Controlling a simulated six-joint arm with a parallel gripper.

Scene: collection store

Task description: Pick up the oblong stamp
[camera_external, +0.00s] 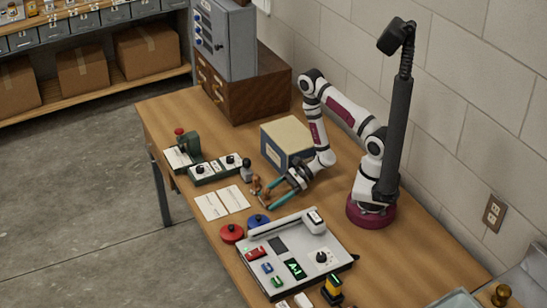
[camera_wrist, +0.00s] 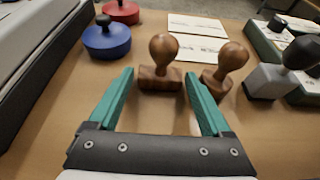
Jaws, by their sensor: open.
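Two wooden stamps with round knob handles stand upright on the table. In the wrist view, one stamp (camera_wrist: 161,62) has a clearly rectangular, oblong base and stands between and just beyond my fingertips. The second wooden stamp (camera_wrist: 225,68) stands to its right, its base partly hidden by my right finger. Both look small in the external view, where a wooden stamp (camera_external: 256,182) shows near the fingertips. My gripper (camera_external: 272,192) is open and low over the table; its teal fingers also show in the wrist view (camera_wrist: 158,82), with nothing held.
A blue round tin (camera_wrist: 106,40) and a red tin (camera_wrist: 120,11) lie at the left. A grey stamp with a black handle (camera_wrist: 275,78) stands at the right. White cards (camera_wrist: 198,47) lie behind. A control panel (camera_external: 300,245) and a box (camera_external: 287,140) flank my arm.

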